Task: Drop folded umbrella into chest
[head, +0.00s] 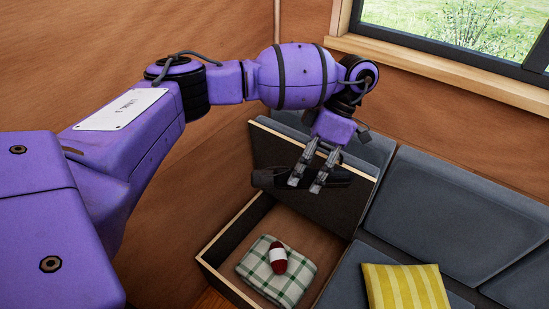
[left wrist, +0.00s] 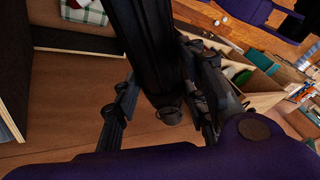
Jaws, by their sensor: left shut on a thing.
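The folded umbrella (head: 340,177) is dark and slim. My left gripper (head: 308,180) is shut on it and holds it roughly level above the chest, in front of the raised lid. In the left wrist view the umbrella (left wrist: 152,50) runs between the fingers, its rounded end near the middle. The chest (head: 232,282) is an open box built into the bench, with its dark lid (head: 285,150) tilted up. Inside lie a green and white checked cloth (head: 262,256) and a dark red rolled item with a white band (head: 279,261). My right gripper is not in view.
Grey bench cushions (head: 440,205) run to the right of the chest, with a yellow striped pillow (head: 405,288) on them. A brown wall (head: 120,50) stands behind and to the left. A window (head: 450,30) is at upper right. Shelves of small items (left wrist: 250,85) show in the left wrist view.

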